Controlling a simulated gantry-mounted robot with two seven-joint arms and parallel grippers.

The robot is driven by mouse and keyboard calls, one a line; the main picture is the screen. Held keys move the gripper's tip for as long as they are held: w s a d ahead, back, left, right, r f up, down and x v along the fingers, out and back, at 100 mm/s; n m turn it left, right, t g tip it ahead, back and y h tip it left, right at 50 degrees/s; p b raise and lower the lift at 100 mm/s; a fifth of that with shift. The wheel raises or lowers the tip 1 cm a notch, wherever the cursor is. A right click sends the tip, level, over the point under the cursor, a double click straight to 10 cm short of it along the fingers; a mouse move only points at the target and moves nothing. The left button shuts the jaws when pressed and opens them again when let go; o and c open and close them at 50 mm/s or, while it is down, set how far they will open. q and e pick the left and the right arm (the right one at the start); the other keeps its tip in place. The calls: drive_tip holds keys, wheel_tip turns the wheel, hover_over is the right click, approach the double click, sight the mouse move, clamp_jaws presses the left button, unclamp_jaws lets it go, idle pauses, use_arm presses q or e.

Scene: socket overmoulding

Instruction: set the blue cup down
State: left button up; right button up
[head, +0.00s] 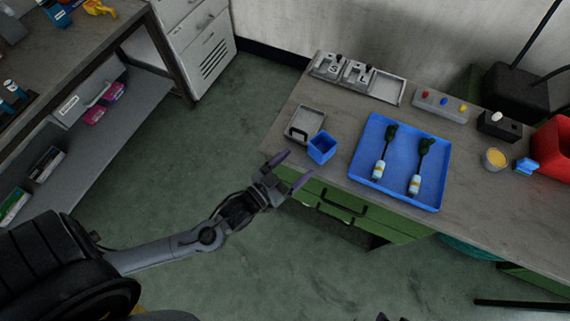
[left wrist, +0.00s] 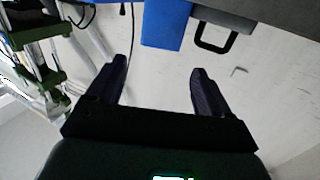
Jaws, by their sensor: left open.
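The blue cup (head: 321,148) stands on the grey workbench near its front left edge, beside a grey tray with a black handle (head: 307,122). In the left wrist view the blue cup (left wrist: 166,24) shows at the top, beyond the fingertips, with the black handle to its right. My left gripper (head: 290,164) is open and empty, just in front of the cup and apart from it. Its two dark fingers (left wrist: 158,75) are spread wide in the left wrist view with nothing between them.
A blue tray (head: 363,133) holding two dark-handled tools stands to the right of the cup. Farther right are a cup of yellow contents (head: 495,158) and a red bin (head: 556,138). A button box (head: 440,104) stands at the back. Green drawers (head: 345,205) lie under the bench edge.

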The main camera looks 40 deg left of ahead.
use_arm(q)
drive_tip(key=s+f+g+y, duration=0.1)
drive_tip(key=s+f+g, duration=0.3)
drive_tip(key=g, duration=0.3)
drive_tip(key=shift+s+f, duration=0.15)
drive_tip(key=shift+f, duration=0.25)
drive_tip(key=shift+o, duration=1.1)
drive_tip(key=s+a+f+g+y, duration=0.1)
drive_tip(key=s+g, duration=0.5)
drive_tip(key=s, duration=0.3)
drive_tip(key=shift+s+a+f+g, duration=0.15)
drive_tip(key=shift+s+a+g, duration=0.1)
drive_tip(key=shift+s+g, duration=0.1)
drive_tip(key=shift+o, duration=0.4)
drive_tip(key=shift+s+a+g, duration=0.1)
drive_tip(key=shift+s+g, duration=0.15)
drive_tip(key=shift+s, duration=0.3)
